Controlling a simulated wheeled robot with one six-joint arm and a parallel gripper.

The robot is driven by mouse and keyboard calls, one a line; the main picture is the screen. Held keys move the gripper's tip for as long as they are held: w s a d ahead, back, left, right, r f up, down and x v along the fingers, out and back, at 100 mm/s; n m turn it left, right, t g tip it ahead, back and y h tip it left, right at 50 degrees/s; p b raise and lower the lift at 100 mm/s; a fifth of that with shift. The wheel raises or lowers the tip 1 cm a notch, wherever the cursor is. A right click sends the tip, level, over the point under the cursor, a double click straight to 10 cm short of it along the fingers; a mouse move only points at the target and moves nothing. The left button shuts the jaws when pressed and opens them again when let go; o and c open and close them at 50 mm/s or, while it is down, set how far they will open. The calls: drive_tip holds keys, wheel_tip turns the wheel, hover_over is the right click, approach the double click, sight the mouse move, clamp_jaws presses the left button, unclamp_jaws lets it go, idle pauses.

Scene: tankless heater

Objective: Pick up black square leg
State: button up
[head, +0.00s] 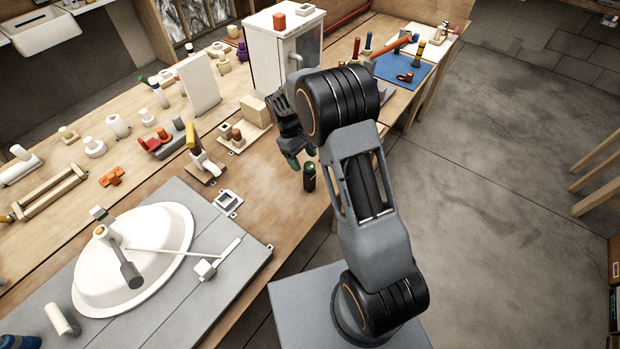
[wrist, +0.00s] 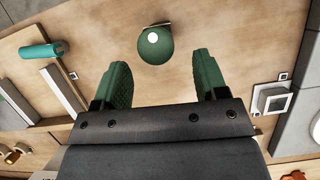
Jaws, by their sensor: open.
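My gripper (head: 292,162) is open and empty above the wooden workbench; its two green fingers show in the wrist view (wrist: 161,66). A small upright dark piece with a green rounded top (head: 309,177) stands on the bench just below and right of the fingers. In the wrist view its green top, with a white spot (wrist: 154,45), lies just beyond the fingertips, centred roughly between them and apart from both. I cannot tell whether this is the black square leg; its lower body is hidden in the wrist view. No other piece clearly matches that name.
A white square bracket (head: 229,201) lies left of the dark piece. A grey board (head: 235,275) with a white basin (head: 150,225) fills the near left. A white heater box (head: 270,60) and several small fittings stand farther back. Bare wood surrounds the dark piece.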

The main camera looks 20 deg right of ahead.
sight(308, 170)
drive_tip(key=shift+p+x, duration=0.9)
drive_tip(key=shift+x, duration=1.85)
drive_tip(key=shift+w, duration=0.1)
drive_tip(key=shift+c, duration=0.2)
drive_tip(key=c, duration=1.1)
drive_tip(key=shift+r, duration=0.15)
